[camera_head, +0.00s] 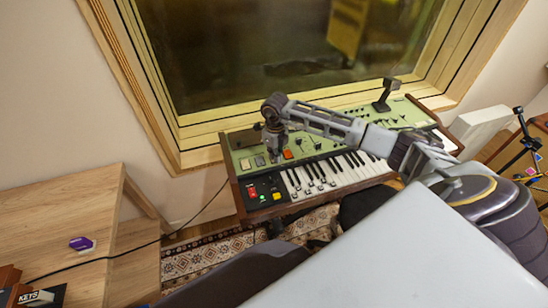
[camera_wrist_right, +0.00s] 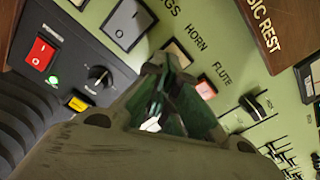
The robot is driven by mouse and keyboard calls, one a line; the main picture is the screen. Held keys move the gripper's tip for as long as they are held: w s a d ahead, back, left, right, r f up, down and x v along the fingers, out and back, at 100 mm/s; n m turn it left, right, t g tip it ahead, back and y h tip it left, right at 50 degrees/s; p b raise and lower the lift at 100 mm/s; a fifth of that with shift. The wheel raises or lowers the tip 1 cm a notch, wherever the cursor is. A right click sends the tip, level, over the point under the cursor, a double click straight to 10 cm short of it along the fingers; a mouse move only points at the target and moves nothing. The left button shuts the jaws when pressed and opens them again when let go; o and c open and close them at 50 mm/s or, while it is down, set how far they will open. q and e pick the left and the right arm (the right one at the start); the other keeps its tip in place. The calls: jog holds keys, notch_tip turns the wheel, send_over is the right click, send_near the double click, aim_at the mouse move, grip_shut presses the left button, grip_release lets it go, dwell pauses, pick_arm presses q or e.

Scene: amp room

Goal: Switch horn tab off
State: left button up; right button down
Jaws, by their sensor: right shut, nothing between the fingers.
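The synthesizer keyboard (camera_head: 240,147) has a green panel and stands below the window. In the right wrist view, the horn tab (camera_wrist_right: 179,52) is a pale rocker in a dark frame beside the HORN label (camera_wrist_right: 196,38). Its lower part is hidden behind my right gripper. My right gripper (camera_wrist_right: 168,72) is shut and empty, with its fingertips over or close to the horn tab; I cannot tell whether they touch. In the head view, the right gripper (camera_head: 275,155) points down at the tab row. My left gripper is not in view.
A pale tab (camera_wrist_right: 128,23) and a red-lit flute tab (camera_wrist_right: 206,89) flank the horn tab. A red power switch (camera_wrist_right: 40,53), knob (camera_wrist_right: 98,77) and yellow button (camera_wrist_right: 77,103) sit left on the black panel. A wooden desk (camera_head: 60,205) stands at left.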

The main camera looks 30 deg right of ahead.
jog(key=shift+s, duration=0.1)
jog(key=shift+r+p, duration=0.5)
jog(key=shift+r, duration=0.05)
jog(key=shift+r+p, duration=1.6)
jog(key=shift+r, duration=1.25)
